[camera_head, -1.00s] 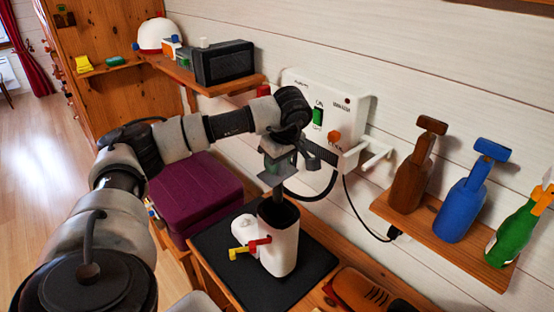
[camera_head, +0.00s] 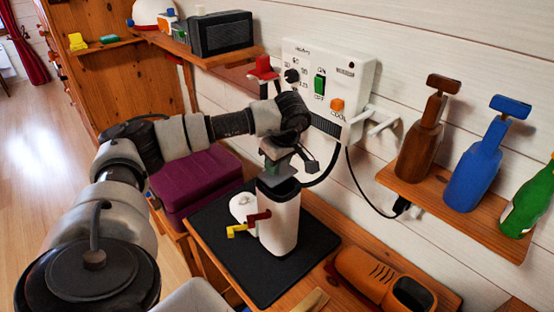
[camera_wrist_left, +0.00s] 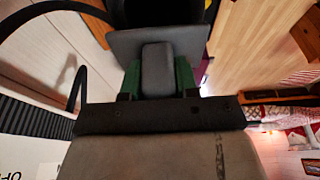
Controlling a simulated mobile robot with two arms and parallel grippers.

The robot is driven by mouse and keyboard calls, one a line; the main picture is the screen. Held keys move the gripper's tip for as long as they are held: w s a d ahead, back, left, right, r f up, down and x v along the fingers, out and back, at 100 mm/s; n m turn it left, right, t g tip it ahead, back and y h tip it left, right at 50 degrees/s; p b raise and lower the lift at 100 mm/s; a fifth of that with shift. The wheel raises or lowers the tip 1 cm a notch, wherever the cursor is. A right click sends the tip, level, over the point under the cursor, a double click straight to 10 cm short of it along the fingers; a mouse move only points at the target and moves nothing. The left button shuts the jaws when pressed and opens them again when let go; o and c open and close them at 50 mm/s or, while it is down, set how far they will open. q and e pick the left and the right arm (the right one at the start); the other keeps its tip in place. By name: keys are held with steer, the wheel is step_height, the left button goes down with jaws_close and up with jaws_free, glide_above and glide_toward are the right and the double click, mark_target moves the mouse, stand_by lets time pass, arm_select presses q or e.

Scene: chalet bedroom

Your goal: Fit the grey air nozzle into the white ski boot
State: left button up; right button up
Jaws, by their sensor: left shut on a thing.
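The white ski boot (camera_head: 284,223) stands upright on a black mat (camera_head: 222,248), with yellow and red buckles facing left. My left gripper (camera_head: 275,158), with green fingers, is directly above the boot's dark mouth and shut on the grey air nozzle (camera_head: 278,172). The nozzle's grey flat part sits close over the boot opening; whether its lower end is inside is hidden. In the left wrist view the nozzle (camera_wrist_left: 158,70) is clamped between the green fingers, with a grey plate behind it. My right gripper is not in view.
A white wall dryer (camera_head: 330,80) with green and orange switches stands behind; a black hose (camera_head: 330,168) curves toward the nozzle. Bottles (camera_head: 474,165) stand on a right shelf. An orange boot (camera_head: 375,275) lies right of the mat. A purple box (camera_head: 197,183) is left.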

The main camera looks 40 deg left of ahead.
arm_select(q)
steer(key=shift+f, duration=0.6)
steer(key=shift+f+b, duration=0.8)
steer(key=shift+f, duration=0.1)
steer(key=o, duration=1)
steer(key=shift+r, duration=0.1)
steer(key=shift+o, duration=0.2)
steer(key=shift+r, duration=0.1)
steer(key=v, duration=1)
steer(key=shift+d+r+b, duration=0.15)
steer(key=shift+r+b, duration=0.15)
steer(key=shift+b, duration=0.05)
steer(key=shift+f, duration=0.1)
